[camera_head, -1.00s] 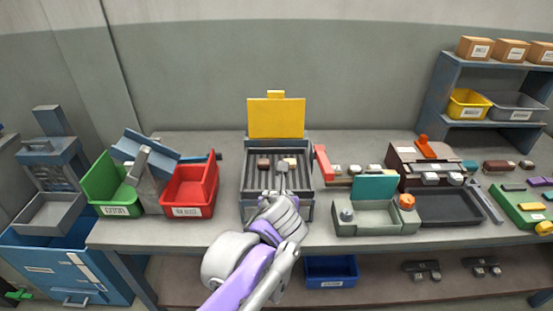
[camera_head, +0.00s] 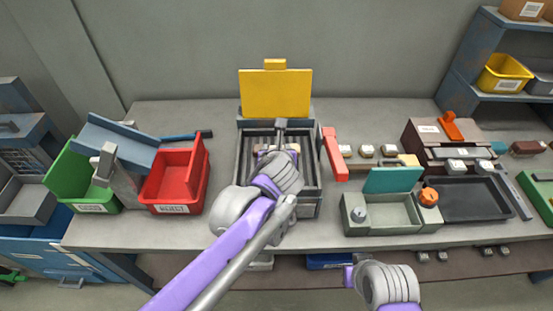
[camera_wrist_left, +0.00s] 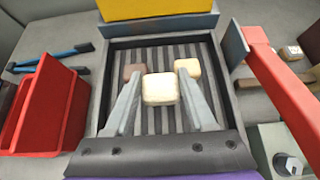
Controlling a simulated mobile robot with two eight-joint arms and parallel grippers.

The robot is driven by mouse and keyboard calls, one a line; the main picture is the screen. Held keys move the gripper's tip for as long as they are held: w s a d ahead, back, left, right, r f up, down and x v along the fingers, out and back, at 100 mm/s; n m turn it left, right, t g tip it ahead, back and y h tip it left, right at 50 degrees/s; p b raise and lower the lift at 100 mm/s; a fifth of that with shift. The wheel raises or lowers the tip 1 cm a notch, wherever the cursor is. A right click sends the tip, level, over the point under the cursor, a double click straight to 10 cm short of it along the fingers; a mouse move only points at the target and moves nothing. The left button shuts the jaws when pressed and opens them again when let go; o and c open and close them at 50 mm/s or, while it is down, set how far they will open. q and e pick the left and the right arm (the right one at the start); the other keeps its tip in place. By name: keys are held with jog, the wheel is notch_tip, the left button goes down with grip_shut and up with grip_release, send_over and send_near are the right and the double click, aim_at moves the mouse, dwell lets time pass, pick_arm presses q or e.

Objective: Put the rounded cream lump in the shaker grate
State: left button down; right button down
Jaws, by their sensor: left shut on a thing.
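My left gripper (camera_wrist_left: 159,92) is shut on a rounded cream lump (camera_wrist_left: 160,87), which sits between its two grey fingers in the left wrist view. The gripper is over the shaker grate (camera_wrist_left: 218,90), a dark-framed box with grey bars. Beyond the held lump, a brown lump (camera_wrist_left: 133,71) lies on the bars to the left and another cream lump (camera_wrist_left: 188,67) to the right. I cannot tell whether the held lump touches the bars. In the head view my left arm hides the held lump. Part of my right arm shows at the bottom right; its fingers are out of view.
A yellow panel (camera_head: 275,93) stands behind the grate. A red bar (camera_head: 335,153) is close on its right and a red bin (camera_head: 176,180) on its left. A grey-green tray (camera_head: 386,216) with a teal panel (camera_head: 393,180) stands farther right.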

pick_arm(q)
jog(key=shift+w+f, duration=0.1)
jog(key=shift+f, duration=2.5)
jog(key=shift+f+b, duration=0.1)
jog(key=shift+b, duration=0.25)
jog(key=c, duration=0.7)
grip_release()
jog(key=shift+f, duration=0.1)
jog(key=o, duration=0.5)
jog(key=shift+c, duration=0.2)
